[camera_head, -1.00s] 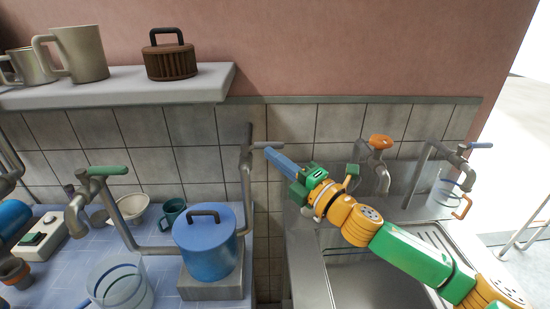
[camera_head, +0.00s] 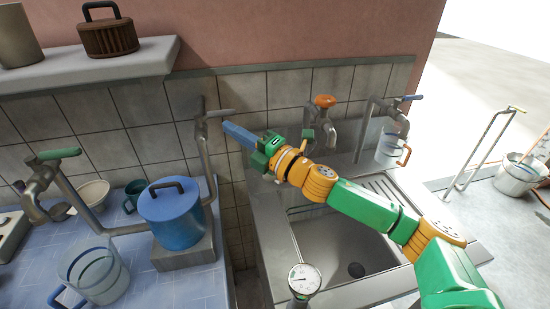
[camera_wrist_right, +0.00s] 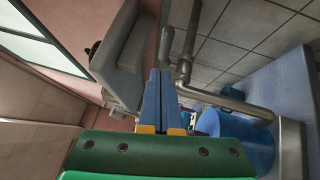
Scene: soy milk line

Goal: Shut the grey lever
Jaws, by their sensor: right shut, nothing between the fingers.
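The grey lever (camera_head: 217,113) sits on top of a grey upright pipe (camera_head: 203,150) against the tiled wall, between the blue pot and the sink. It points to the right in the head view. My right gripper (camera_head: 230,130) has long blue fingers closed together with nothing between them. Its tips are just below the lever's right end; I cannot tell whether they touch. In the right wrist view the shut fingers (camera_wrist_right: 160,98) point toward the pipe (camera_wrist_right: 187,45), which stands just right of their tips. My left gripper is not in view.
A blue lidded pot (camera_head: 172,217) stands on a block left of the pipe. A steel sink (camera_head: 345,245) with a dial gauge (camera_head: 304,280) lies under my right arm. A shelf (camera_head: 110,78) juts out above.

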